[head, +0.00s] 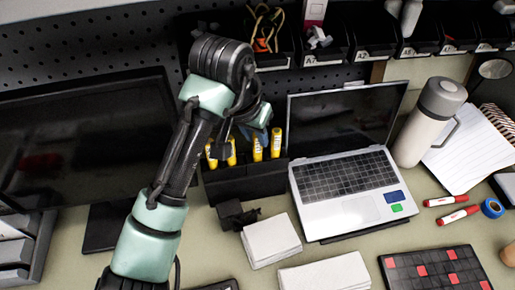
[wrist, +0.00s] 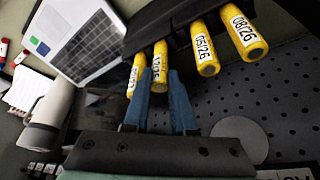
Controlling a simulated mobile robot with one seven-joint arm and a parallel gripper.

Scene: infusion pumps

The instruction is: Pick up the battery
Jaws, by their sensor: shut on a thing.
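Several yellow batteries with white date labels stand in a black holder (head: 245,183) left of the laptop. In the wrist view, two read 08/26 (wrist: 243,32) and 05/26 (wrist: 204,48). Another battery (wrist: 160,66) is between the blue fingers of my gripper (wrist: 161,82), which is shut on it; its label is partly hidden. One more battery (wrist: 136,75) is close beside the left finger. In the head view, my gripper (head: 256,125) is at the holder, partly hidden by my arm. The held battery (head: 257,150) appears still among the others.
An open laptop (head: 350,175) stands right of the holder, with a bottle (head: 428,122) beyond it. A dark monitor (head: 80,145) is at left. Bins (head: 375,35) line the pegboard behind. White boxes (head: 270,240) and a small black object (head: 236,214) lie in front.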

